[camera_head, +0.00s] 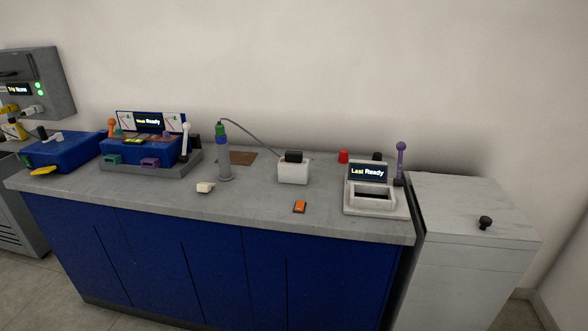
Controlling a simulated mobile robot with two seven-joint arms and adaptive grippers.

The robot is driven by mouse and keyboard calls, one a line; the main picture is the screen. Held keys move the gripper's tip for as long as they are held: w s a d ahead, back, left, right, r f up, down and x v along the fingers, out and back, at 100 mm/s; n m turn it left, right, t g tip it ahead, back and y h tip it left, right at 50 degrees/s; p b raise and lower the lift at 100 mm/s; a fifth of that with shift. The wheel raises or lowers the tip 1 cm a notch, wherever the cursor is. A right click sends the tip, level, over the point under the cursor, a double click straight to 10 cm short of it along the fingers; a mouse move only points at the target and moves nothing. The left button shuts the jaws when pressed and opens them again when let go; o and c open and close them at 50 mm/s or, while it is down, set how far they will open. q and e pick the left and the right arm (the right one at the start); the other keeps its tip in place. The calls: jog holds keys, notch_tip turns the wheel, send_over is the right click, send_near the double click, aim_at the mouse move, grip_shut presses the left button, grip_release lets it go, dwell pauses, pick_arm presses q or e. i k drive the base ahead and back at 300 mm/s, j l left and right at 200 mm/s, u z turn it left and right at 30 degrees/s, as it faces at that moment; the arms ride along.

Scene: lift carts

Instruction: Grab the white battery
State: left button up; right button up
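A small white block (205,187), which looks like the white battery, lies on the grey countertop (255,205) near its front edge. Neither of my grippers shows in the head view.
A white box (293,173) with a black top has a cable running to the cylinder. An orange block (299,207) lies nearby. A white device (367,189) with a purple lever stands right; a blue console (140,149) stands left. A white cabinet (460,206) adjoins the counter.

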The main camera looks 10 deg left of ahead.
aim_at(293, 168)
jog(key=i+j+z, duration=0.15)
jog(key=j+z, duration=0.2)
jog(key=j, duration=0.25)
jog(key=j+z, duration=0.35)
jog(key=j, duration=0.25)
jog(key=i, duration=0.05)
